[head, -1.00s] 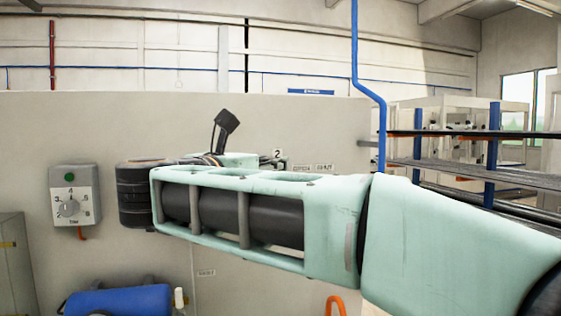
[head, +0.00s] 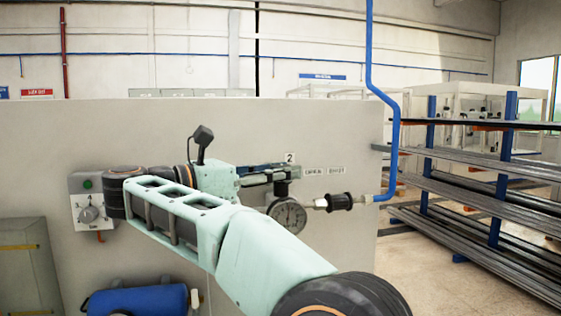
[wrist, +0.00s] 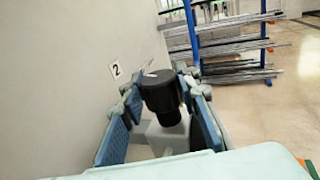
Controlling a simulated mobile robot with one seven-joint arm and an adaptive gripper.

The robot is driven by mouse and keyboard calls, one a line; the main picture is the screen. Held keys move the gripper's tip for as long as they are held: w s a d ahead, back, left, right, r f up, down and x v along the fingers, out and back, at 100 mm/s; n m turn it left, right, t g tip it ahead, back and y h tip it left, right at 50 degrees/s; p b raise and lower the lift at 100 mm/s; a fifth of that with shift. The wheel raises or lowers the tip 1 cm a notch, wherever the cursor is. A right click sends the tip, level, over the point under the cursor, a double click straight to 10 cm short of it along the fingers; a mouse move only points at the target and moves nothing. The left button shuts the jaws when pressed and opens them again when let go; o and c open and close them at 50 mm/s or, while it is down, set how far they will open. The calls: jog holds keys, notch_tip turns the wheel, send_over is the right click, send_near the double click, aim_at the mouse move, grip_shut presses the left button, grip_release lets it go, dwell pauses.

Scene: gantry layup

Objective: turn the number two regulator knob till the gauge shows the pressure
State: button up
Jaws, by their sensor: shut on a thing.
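The number two regulator's black knob (wrist: 163,92) stands between my gripper's two blue-padded fingers in the wrist view, above a pale grey body (wrist: 166,136). My gripper (wrist: 163,88) is shut on this knob. In the head view my gripper (head: 275,173) is at the wall panel beside the "2" label (head: 289,157), and it largely hides the knob. The round gauge (head: 288,214) hangs just below my gripper. Its dial faces the head camera, but its figures are too small to read. The "2" label also shows in the wrist view (wrist: 115,70).
A grey box with a dial (head: 88,208) is on the panel at left. A black fitting (head: 340,201) joins a blue pipe (head: 394,150) right of the gauge. A blue cylinder (head: 138,300) is low at left. Racks of bars (head: 480,190) stand at right, with clear floor before them.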

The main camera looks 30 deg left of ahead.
jog(key=shift+r+m+g+h+p, duration=0.2)
jog(key=shift+m+g+h+p, duration=0.35)
jog(key=shift+h, duration=0.25)
jog(key=shift+f+m+g+h+p, duration=0.1)
jog(key=shift+m+g+h+p, duration=0.25)
jog(key=shift+m+h+p, duration=0.15)
jog(key=o, duration=1.2)
jog(key=shift+w+d, duration=0.1)
jog(key=shift+c, duration=0.2)
jog(key=shift+f, duration=0.15)
jog(key=shift+n+t+y+b, duration=0.5)
jog(key=shift+n+y+b, duration=0.1)
jog(key=shift+b, duration=0.3)
jog(key=n+t+y+b, duration=0.1)
jog(key=n+y+b, duration=0.1)
jog(key=shift+t+y, duration=0.3)
jog(key=shift+y, duration=0.1)
jog(key=n+t+y+b, duration=0.1)
jog(key=n+y+b, duration=0.1)
jog(key=y+b, duration=0.1)
jog(key=shift+n+y, duration=0.35)
jog(key=shift+y, duration=0.15)
jog(key=shift+n+t+y+b, duration=0.45)
jog(key=shift+n+y, duration=0.35)
jog(key=shift+y, duration=0.5)
